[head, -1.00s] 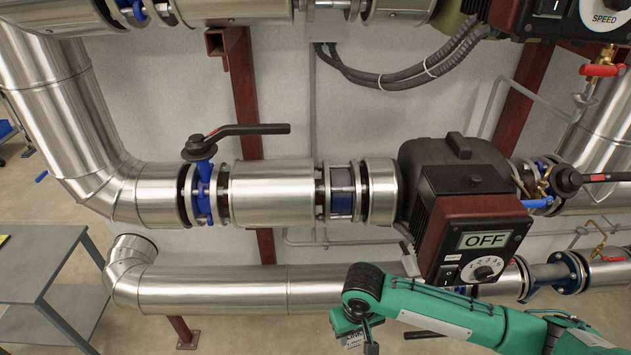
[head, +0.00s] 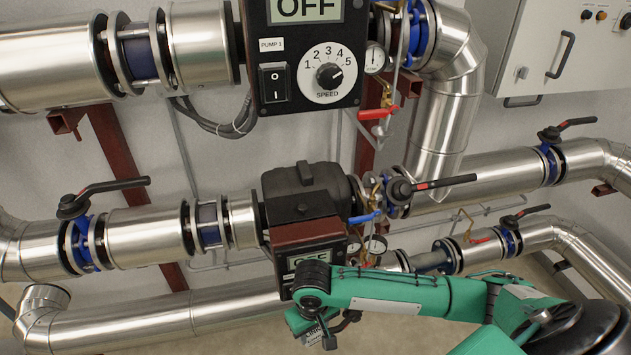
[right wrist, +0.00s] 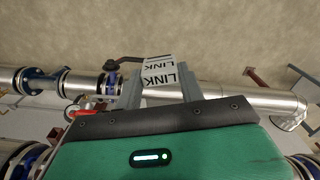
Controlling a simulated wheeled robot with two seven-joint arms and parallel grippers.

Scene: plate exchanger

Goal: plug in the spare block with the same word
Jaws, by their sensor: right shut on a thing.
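A white block with the word LINK on it (right wrist: 158,74) is between the fingers of my right gripper (right wrist: 160,92) in the right wrist view. The word reads upside down there and shows on two faces. In the head view the right gripper (head: 322,333) hangs low, in front of the pipes, and part of the block's LINK label (head: 313,336) shows beside it. The gripper is shut on the block and holds it clear of the pipes. I see no socket for the block and no other word block. My left gripper is out of view.
A pump panel marked PUMP 1 (head: 310,60) reads OFF above. A second pump (head: 305,190) with an OFF display sits just behind my right arm. Steel pipes with valve levers (head: 430,185) cross the wall. A grey cabinet (head: 540,85) is at the upper right.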

